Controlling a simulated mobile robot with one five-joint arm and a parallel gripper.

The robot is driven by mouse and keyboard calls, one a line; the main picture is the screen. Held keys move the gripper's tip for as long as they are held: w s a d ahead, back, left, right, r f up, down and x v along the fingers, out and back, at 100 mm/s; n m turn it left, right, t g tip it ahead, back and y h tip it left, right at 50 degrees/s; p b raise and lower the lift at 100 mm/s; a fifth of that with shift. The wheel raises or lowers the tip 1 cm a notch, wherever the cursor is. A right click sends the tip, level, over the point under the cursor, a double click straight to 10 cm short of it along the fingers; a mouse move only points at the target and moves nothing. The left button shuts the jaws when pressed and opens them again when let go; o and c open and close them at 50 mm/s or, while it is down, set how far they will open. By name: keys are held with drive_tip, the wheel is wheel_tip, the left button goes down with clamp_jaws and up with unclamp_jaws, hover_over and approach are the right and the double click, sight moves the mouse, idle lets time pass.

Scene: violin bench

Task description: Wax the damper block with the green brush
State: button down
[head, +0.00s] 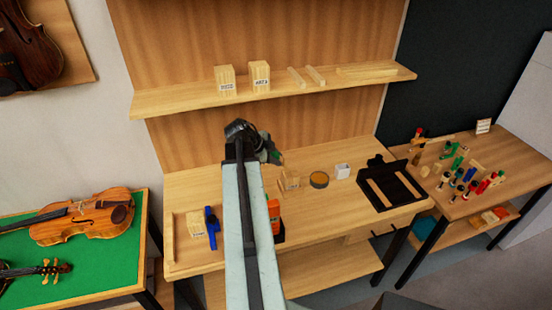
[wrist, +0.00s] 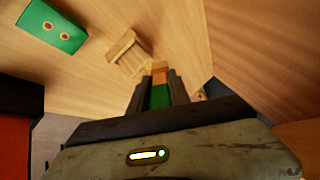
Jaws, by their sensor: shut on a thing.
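My gripper (wrist: 160,92) is shut on the green brush (wrist: 160,97) in the wrist view. Its green handle is between the fingers and a tan-orange end points away from me. A small pale wooden block (wrist: 128,53) lies just beyond and left of the brush tip, seemingly apart from it. In the head view my gripper (head: 262,150) is over the bench, with green showing beside it. A wooden block (head: 290,181) stands on the bench to its right. Another labelled block (head: 196,224) sits in the left tray. I cannot read which is the damper block.
A green block with two holes (wrist: 52,26) is at upper left in the wrist view. A shelf (head: 190,100) runs above.

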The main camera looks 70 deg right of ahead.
drive_tip(key=shift+f, duration=0.25)
drive_tip(key=shift+d, duration=1.95)
drive_tip(key=shift+s+a, duration=0.55)
drive_tip(key=shift+a, duration=0.35)
drive_tip(key=shift+s+a, duration=0.55)
drive_tip(key=shift+a, duration=0.35)
drive_tip(key=shift+s+a+r, duration=0.1)
drive_tip(key=shift+s+a, duration=0.65)
drive_tip(key=shift+a, duration=0.15)
wheel_tip(320, 180, up, 6)
drive_tip(key=p, duration=0.6)
